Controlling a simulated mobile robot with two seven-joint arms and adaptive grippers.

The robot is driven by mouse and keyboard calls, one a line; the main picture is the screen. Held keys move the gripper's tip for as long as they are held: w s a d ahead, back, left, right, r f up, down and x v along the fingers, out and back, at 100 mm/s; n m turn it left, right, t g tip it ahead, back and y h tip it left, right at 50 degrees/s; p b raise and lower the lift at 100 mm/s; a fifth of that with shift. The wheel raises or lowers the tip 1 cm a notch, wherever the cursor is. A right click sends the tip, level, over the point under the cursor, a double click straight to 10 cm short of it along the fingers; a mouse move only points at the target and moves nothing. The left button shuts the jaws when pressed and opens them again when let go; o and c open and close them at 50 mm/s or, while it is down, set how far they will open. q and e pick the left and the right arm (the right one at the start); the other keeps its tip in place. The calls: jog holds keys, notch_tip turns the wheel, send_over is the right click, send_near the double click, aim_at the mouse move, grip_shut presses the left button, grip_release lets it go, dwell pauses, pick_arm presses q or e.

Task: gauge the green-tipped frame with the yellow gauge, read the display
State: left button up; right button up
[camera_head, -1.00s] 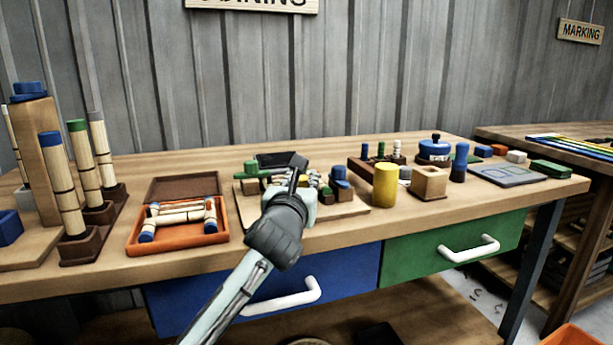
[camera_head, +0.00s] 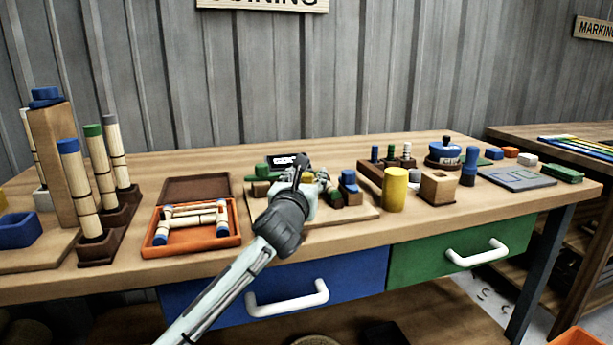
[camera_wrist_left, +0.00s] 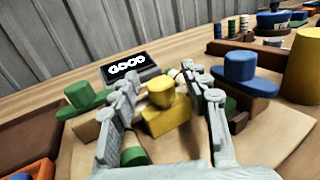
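My left gripper (camera_head: 301,172) is over the board in the middle of the bench. In the left wrist view its two fingers (camera_wrist_left: 160,80) stand apart on either side of the yellow gauge (camera_wrist_left: 164,118), with a gap visible at the left. The gauge sits low among wooden pieces on the board. A green tip (camera_wrist_left: 134,153), seemingly of the green-tipped frame, shows beside the left finger; the rest of the frame is mostly hidden. The display (camera_wrist_left: 129,66) behind is lit with white characters that look like GOOD; it also shows in the head view (camera_head: 285,160). My right gripper is out of view.
A green-knobbed block (camera_wrist_left: 82,96) and a blue-knobbed block (camera_wrist_left: 240,72) flank the gauge. An orange tray (camera_head: 150,246) of blue-tipped pieces lies left. A yellow cylinder (camera_head: 395,189) stands right. Upright rattan poles (camera_head: 100,165) stand far left.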

pick_arm(q)
jog(key=shift+s, duration=0.1)
jog(key=s, duration=0.4)
jog(key=s+a, duration=0.1)
jog(key=s, duration=0.2)
jog(key=s+a, duration=0.1)
jog(key=s, duration=0.3)
jog(key=shift+s, duration=0.35)
jog(key=shift+d, duration=0.1)
